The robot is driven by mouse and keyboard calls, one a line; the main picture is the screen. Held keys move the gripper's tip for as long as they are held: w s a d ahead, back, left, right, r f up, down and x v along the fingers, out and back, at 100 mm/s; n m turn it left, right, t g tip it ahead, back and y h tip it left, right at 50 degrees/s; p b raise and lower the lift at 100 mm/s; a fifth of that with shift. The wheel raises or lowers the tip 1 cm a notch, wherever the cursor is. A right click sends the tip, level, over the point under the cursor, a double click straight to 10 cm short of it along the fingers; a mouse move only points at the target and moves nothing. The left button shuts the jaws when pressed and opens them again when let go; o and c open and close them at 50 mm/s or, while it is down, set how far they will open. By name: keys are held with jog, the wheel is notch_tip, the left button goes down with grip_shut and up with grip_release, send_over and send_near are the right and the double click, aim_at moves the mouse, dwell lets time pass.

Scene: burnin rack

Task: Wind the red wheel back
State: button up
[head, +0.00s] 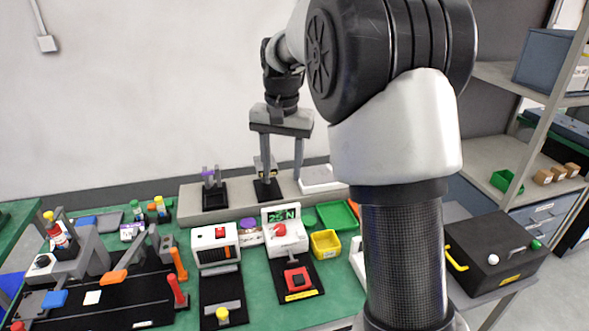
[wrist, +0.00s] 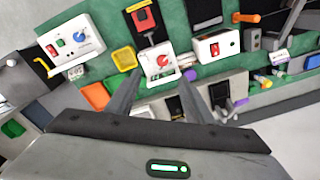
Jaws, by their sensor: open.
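A white device (head: 284,243) marked "25 N" stands on the green bench in the head view, with a round red knob (head: 280,230) on its face that looks like the red wheel. In the wrist view the same red knob (wrist: 162,60) is on the white device's face, just beyond the fingertips. A black plate with a red block (head: 297,278) extends in front of the device. My gripper (head: 282,180) is open and empty, pointing down behind and above the device. In the wrist view its two fingers (wrist: 159,84) stand wide apart, with nothing between them.
A white box with a red switch (head: 220,232) stands left of the device. A yellow bin (head: 325,243) and green tray (head: 337,215) are close on its right. A grey ledge (head: 230,211) runs behind, holding small fixtures. A black box (head: 495,250) stands far right.

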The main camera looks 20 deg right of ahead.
jog(key=s+r+n+t, duration=0.1)
jog(key=s+r+n, duration=0.1)
jog(key=s+r, duration=0.4)
jog(key=s, duration=0.4)
jog(key=shift+s+t, duration=0.3)
